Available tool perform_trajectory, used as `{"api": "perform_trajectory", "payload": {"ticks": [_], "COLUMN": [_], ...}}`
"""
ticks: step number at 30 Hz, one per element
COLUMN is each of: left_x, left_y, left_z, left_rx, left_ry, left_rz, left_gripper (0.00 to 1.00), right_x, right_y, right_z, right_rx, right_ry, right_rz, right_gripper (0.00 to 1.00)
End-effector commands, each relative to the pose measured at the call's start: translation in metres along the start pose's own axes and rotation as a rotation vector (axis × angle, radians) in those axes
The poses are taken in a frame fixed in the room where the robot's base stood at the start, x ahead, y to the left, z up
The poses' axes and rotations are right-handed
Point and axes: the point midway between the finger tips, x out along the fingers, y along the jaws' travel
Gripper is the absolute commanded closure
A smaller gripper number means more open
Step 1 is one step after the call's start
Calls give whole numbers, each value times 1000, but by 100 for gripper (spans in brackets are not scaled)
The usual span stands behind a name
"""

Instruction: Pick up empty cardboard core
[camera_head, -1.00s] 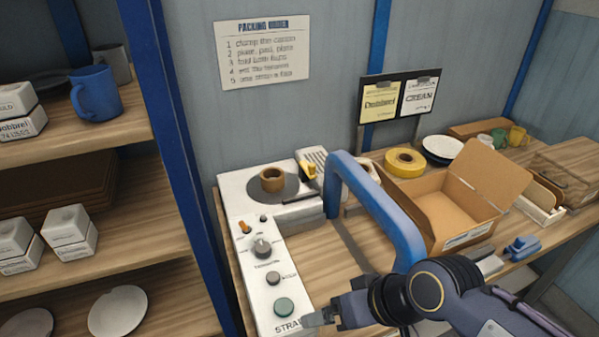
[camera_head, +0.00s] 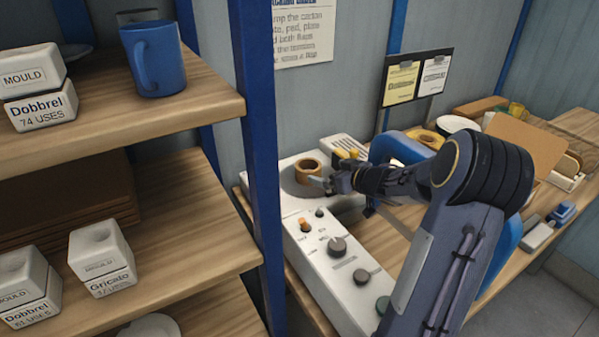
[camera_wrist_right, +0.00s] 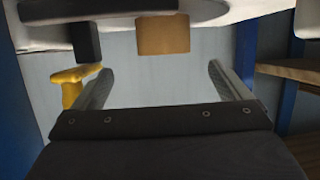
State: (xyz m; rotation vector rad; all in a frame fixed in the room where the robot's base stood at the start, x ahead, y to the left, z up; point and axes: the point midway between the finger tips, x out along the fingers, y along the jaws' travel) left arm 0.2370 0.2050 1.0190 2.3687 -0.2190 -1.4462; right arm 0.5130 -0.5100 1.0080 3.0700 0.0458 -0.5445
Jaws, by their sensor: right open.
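The empty cardboard core (camera_head: 305,179), a short brown ring, sits on the dark round plate of the white strapping machine (camera_head: 328,262). It also shows in the right wrist view (camera_wrist_right: 163,36) as a tan block at top centre. My right gripper (camera_head: 326,183) is at the core's right side in the head view, its fingertips small and partly overlapping it there. In the wrist view the right gripper (camera_wrist_right: 160,69) has its two fingers spread wide with nothing between them, and the core lies beyond the fingertips, between their lines. My left gripper is not in view.
A yellow-handled tool (camera_wrist_right: 70,85) is close beside one finger. The blue arch (camera_head: 398,147) stands right of the core, partly behind my arm. A blue shelf post (camera_head: 255,150) stands to the left. An open carton (camera_head: 530,143) is farther right.

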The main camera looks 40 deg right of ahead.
Motion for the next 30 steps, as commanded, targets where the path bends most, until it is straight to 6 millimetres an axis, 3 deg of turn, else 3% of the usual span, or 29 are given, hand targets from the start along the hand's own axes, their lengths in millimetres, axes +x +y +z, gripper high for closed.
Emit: {"api": "perform_trajectory", "payload": {"ticks": [1, 4, 21, 30], "left_x": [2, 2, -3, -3], "left_y": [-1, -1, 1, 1], "left_z": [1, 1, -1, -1], "left_rx": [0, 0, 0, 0], "left_ry": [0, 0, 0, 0], "left_rz": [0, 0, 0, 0], "left_gripper": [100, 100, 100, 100], "right_x": [3, 9, 79, 82], "right_y": [2, 1, -4, -4], "right_z": [10, 16, 6, 6], "right_rx": [1, 2, 0, -1], "right_ry": [-2, -2, -1, -1], "right_rz": [-24, -54, -57, -56], "right_gripper": [3, 3, 3, 6]}}
